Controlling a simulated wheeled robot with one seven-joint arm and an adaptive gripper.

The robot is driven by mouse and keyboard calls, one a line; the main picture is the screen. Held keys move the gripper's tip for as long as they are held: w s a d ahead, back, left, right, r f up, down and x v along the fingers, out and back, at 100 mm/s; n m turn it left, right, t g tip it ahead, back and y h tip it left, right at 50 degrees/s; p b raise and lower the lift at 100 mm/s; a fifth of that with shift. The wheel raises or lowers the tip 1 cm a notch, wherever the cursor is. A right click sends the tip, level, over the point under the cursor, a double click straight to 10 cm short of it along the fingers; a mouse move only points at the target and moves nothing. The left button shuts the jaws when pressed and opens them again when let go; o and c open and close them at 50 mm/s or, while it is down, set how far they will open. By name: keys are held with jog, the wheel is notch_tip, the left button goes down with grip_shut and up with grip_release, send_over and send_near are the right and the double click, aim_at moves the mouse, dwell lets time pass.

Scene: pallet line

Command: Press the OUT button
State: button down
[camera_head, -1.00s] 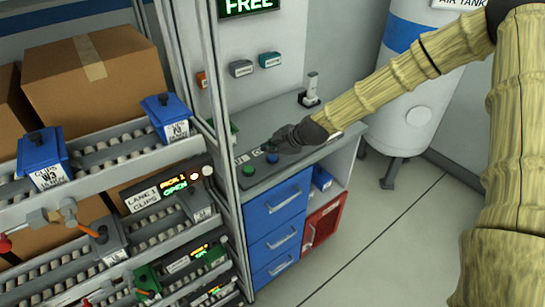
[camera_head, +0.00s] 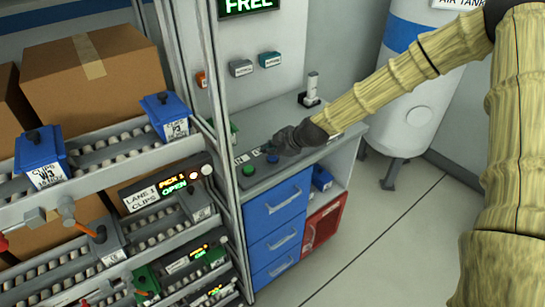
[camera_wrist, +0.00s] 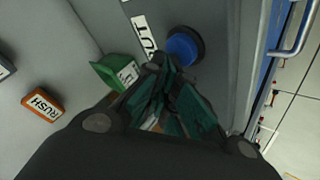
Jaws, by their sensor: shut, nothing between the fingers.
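A round blue button (camera_wrist: 183,46) in a dark collar sits on the grey counter, beside a white label (camera_wrist: 145,34) whose visible letters read "UT"; the rest is cut off or hidden. In the head view the blue button (camera_head: 272,158) shows just in front of my gripper (camera_head: 284,143). A green button (camera_head: 249,171) is to its left on the same counter. In the wrist view my gripper (camera_wrist: 165,72) is shut and empty, its fingertips close below and left of the blue button. I cannot tell the height of the tips over the counter.
A green labelled block (camera_wrist: 116,72) and an orange RUSH plate (camera_wrist: 42,102) lie left of the fingers in the wrist view. Roller shelves with cartons are left; a white air tank (camera_head: 410,85) is behind.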

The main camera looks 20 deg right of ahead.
aim_at(270, 158)
jog(key=shift+f+b, duration=0.4)
jog(key=shift+f, duration=0.05)
dwell(0.6)
jog(key=shift+r+p, duration=0.5)
jog(key=shift+r, duration=0.35)
jog(key=shift+r, duration=0.15)
jog(key=shift+r+p, duration=1.4)
jog(key=shift+r, duration=1)
jog(key=shift+f, duration=0.1)
